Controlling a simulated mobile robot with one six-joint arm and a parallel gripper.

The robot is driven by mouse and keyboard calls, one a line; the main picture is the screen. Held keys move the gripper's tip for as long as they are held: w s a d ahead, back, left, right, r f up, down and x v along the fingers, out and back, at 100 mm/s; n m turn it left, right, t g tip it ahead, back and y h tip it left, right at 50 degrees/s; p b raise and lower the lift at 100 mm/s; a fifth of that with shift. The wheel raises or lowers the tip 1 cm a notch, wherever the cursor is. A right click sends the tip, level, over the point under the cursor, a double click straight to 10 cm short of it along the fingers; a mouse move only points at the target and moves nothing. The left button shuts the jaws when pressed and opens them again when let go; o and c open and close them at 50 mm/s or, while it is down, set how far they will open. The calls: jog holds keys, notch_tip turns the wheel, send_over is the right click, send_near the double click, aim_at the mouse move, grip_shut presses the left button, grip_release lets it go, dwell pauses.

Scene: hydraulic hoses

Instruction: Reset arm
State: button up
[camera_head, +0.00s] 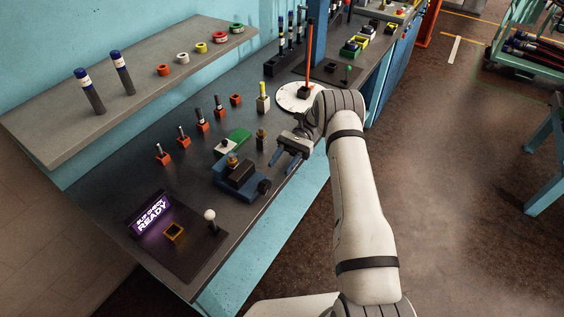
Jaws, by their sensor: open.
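My arm reaches up from the bottom right of the head view. My gripper (287,161) is open and empty, with its two blue-tipped fingers apart, pointing left over the bench's front side. It is close to the right of a blue vise-like fixture (237,180) that has a dark block and a brass-coloured part on top. I cannot tell its exact height above the bench (112,198).
A dark panel with a lit READY screen (152,213) and a white-knobbed lever (210,216) is at the near end. Red holders (203,125) stand behind the fixture. A white round plate (298,97) with an orange rod (309,55) stands beyond. The floor at right (470,200) is open.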

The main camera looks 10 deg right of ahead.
jog(key=s+d+r+n+t+h+b, duration=0.1)
jog(key=s+r+n+t+h, duration=0.2)
jog(key=r, duration=0.6)
jog(key=s+d+r+t+h+b, duration=0.15)
jog(key=s+r+t, duration=0.3)
jog(key=r, duration=0.45)
jog(key=s+d+r+n+t+h, duration=0.2)
jog(key=s+d+t, duration=0.1)
jog(key=s, duration=0.7)
jog(key=s+d+r+n+t+h, duration=0.2)
jog(key=s+t, duration=0.3)
jog(key=s, duration=0.5)
jog(key=shift+d+n+h+b, duration=0.3)
jog(key=shift+d+h, duration=0.1)
jog(key=shift+h, duration=0.25)
jog(key=shift+t, duration=0.25)
jog(key=shift+c, duration=0.7)
dwell(0.9)
